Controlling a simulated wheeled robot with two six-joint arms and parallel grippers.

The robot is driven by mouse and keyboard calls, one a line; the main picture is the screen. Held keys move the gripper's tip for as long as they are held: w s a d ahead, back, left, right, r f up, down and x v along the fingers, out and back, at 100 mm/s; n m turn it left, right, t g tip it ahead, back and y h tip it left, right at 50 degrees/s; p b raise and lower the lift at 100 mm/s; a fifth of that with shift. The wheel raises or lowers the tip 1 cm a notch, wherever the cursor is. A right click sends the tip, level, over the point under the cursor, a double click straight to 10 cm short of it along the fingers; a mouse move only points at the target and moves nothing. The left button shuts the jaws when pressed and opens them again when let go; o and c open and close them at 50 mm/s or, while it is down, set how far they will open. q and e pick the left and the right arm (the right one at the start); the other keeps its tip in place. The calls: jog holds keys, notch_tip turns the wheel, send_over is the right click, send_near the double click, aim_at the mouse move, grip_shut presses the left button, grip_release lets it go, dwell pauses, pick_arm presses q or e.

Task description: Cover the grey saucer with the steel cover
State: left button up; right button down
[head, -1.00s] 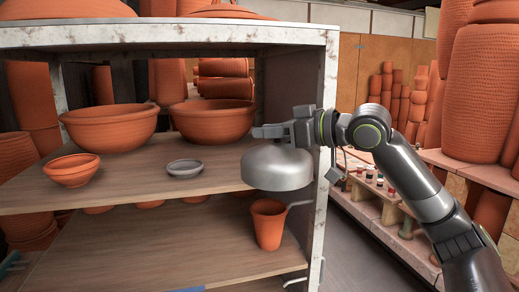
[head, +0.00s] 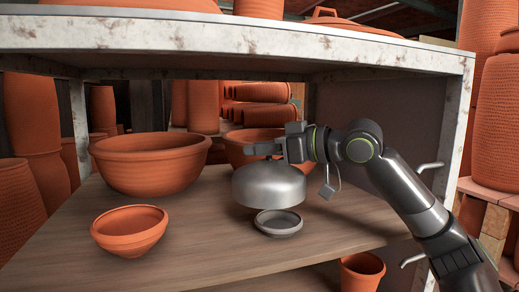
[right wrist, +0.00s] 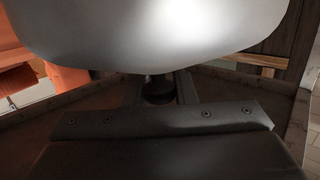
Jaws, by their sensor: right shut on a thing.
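The steel cover (head: 269,186) is a grey dome hanging from my right gripper (head: 268,148), which is shut on its top. In the right wrist view the cover (right wrist: 160,35) fills the upper part. The small grey saucer (head: 278,223) lies on the wooden shelf board just below the cover in the head view. The cover's lower edge reaches close to the saucer's back rim in the picture; the saucer's inside still shows in part. The height of the gap between them is hard to tell. My left gripper is not in view.
A small terracotta bowl (head: 130,229) stands to the left on the same shelf board (head: 215,255). Two large terracotta bowls stand behind, one at left (head: 151,165) and one (head: 236,152) partly behind my gripper. The upper shelf (head: 240,38) runs above my arm. A cup (head: 361,271) stands lower down.

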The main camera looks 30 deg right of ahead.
jog(key=shift+s+d, duration=0.25)
jog(key=s+b, duration=0.1)
jog(key=s+d+f, duration=0.1)
jog(key=shift+s+d+b, duration=0.3)
jog(key=shift+s+b, duration=0.1)
jog(key=f+b, duration=0.1)
jog(key=w+f+b, duration=0.1)
jog(key=a+f+b, duration=0.1)
jog(key=f, duration=0.1)
jog(key=shift+w+f+b, duration=0.1)
jog(key=shift+w+b, duration=0.25)
jog(key=shift+b, duration=0.05)
jog(key=shift+f+b, duration=0.35)
jog(key=shift+b, duration=0.05)
jog(key=shift+s+d+f, duration=0.15)
jog(key=shift+s+d, duration=0.1)
jog(key=shift+s, duration=0.15)
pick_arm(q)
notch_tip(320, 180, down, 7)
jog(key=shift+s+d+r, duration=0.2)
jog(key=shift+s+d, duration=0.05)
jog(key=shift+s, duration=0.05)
pick_arm(e)
jog(key=shift+w+a, duration=0.1)
jog(key=shift+w+a, duration=0.1)
jog(key=shift+w, duration=0.05)
